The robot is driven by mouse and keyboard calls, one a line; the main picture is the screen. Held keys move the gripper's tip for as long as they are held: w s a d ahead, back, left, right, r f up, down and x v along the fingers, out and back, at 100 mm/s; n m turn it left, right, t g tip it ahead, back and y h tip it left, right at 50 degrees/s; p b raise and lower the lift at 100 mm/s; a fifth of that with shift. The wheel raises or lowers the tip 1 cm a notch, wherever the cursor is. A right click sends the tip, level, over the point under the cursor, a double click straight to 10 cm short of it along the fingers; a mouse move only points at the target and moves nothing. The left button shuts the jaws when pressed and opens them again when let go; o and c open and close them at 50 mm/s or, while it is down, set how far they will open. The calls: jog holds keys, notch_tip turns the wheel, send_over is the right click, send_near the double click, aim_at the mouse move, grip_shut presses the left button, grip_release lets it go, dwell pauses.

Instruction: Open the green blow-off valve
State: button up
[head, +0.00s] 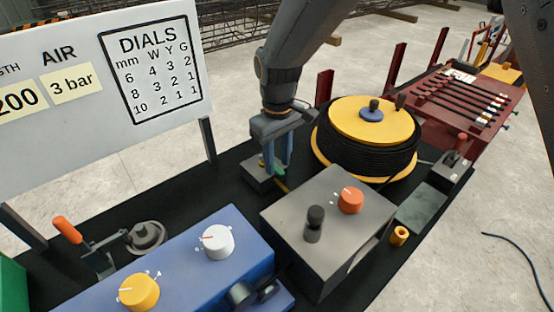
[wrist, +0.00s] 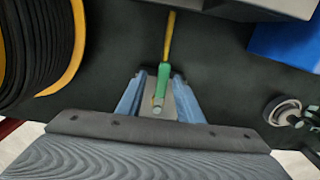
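The green blow-off valve shows in the wrist view as a green handle (wrist: 162,85) over a grey block, with a thin yellow piece running from its far end. In the head view only bits of green and yellow (head: 281,171) show around my fingers; the rest is hidden. My gripper (wrist: 159,76) points down over the valve, with one blue finger on each side of the green handle. A gap shows between the handle and the fingers, so my gripper is open. In the head view my gripper (head: 276,172) is low, just above the small dark block (head: 258,182).
A black cable reel (head: 366,150) with yellow flanges stands close right of my gripper. A grey box (head: 330,245) with an orange dial and black lever is in front. A blue box (head: 190,270) with dials and a white sign (head: 85,110) are left.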

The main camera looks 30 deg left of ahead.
aim_at(277, 168)
jog(key=shift+s, duration=0.1)
notch_tip(277, 168, up, 8)
jog(key=b, duration=0.2)
jog(key=shift+f, duration=0.15)
dwell(0.6)
